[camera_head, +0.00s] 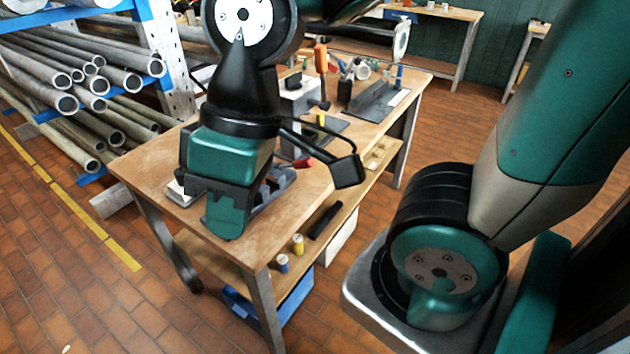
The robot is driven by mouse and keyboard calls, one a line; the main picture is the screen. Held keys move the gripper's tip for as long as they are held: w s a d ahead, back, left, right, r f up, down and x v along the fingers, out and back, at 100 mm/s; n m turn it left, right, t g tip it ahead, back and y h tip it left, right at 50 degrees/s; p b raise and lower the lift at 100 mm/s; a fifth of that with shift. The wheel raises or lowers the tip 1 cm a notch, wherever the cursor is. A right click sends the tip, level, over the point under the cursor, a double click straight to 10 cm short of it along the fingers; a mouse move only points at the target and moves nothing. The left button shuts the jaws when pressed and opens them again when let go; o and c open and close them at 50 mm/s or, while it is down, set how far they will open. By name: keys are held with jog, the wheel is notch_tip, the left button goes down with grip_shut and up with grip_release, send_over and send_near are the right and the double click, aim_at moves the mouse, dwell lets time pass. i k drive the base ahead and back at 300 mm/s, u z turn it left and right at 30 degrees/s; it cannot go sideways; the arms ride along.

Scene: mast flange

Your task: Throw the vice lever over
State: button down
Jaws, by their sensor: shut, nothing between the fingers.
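My gripper (226,212) hangs over the near end of the workbench, pointing down, with its green and black fingers together and nothing seen between them. A grey-blue metal body that looks like the vice (283,178) shows on the bench just right of and behind my gripper. Most of it is hidden by my gripper and wrist. A small red piece (303,163) shows at its back; I cannot tell whether it belongs to the vice. The vice lever cannot be made out, and I cannot tell whether my gripper touches the vice.
The wooden workbench (150,165) has a bare left front corner. An orange-handled tool (320,60) and other tools stand farther back. Yellow and white-topped cylinders (297,243) sit on the lower shelf. A blue rack of metal pipes (70,104) stands at left. Brick floor is open at front left.

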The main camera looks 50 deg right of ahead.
aim_at(304, 163)
jog(key=k, duration=0.85)
jog(key=z, duration=0.1)
jog(key=i, duration=0.6)
jog(key=z, duration=0.65)
